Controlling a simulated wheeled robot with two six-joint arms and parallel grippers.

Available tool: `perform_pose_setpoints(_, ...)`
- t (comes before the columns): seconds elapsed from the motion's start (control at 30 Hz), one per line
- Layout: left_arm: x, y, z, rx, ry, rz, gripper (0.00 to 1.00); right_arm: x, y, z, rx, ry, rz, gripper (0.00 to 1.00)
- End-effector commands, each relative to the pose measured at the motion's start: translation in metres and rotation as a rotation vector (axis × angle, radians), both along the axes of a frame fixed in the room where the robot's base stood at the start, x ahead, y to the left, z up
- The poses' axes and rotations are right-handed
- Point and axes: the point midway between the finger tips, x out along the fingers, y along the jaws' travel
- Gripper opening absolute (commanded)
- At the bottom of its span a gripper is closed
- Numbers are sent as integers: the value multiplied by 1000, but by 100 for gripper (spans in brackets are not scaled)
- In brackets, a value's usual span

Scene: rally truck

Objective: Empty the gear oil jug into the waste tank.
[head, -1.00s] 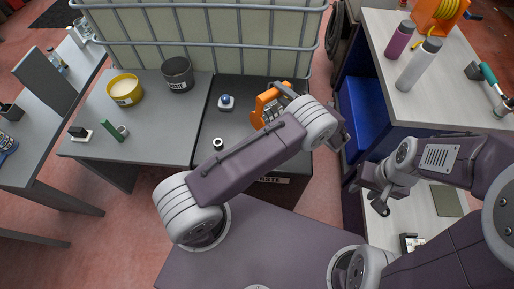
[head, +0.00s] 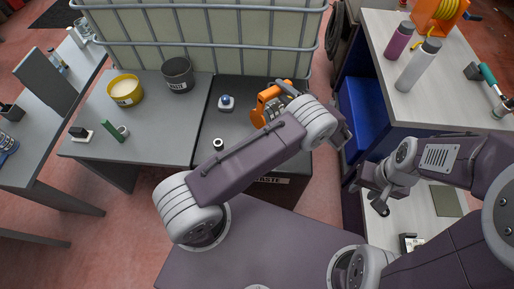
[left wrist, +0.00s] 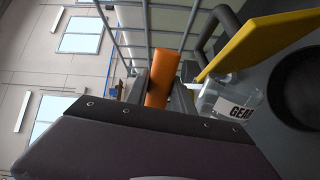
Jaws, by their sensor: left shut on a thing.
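The gear oil jug has an orange handle (head: 268,101), and its clear body with a label reading "GEA" shows in the left wrist view (left wrist: 228,103). My left gripper (head: 277,112) is shut on the jug's orange handle; the handle stands between the two fingers in the left wrist view (left wrist: 161,82). In the head view my arm partly hides the gripper and jug. The jug is over the dark top of the waste tank (head: 236,131), whose front bears a label with "ASTE" readable. My right gripper (head: 380,203) is at the right; its finger gap is unclear.
A blue-capped item (head: 226,102) and a small ring (head: 218,144) are on the dark top. The grey table (head: 150,135) holds a yellow tub (head: 125,90) and a dark pot (head: 178,74). A caged tank (head: 200,35) stands behind. A bench (head: 460,85) with bottles is right.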

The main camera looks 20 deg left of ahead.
Motion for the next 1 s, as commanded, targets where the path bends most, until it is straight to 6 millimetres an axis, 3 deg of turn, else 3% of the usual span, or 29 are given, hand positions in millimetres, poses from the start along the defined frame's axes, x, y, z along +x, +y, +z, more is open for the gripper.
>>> perform_pose_setpoints(0.53, 8, -4, 16, 28, 46, 1, 0, 0, 0, 6, 0, 0, 0, 38)
perform_pose_setpoints(1.0, 8, -5, 17, 32, 53, 0, 0, 0, 0, 6, 0, 0, 0, 38)
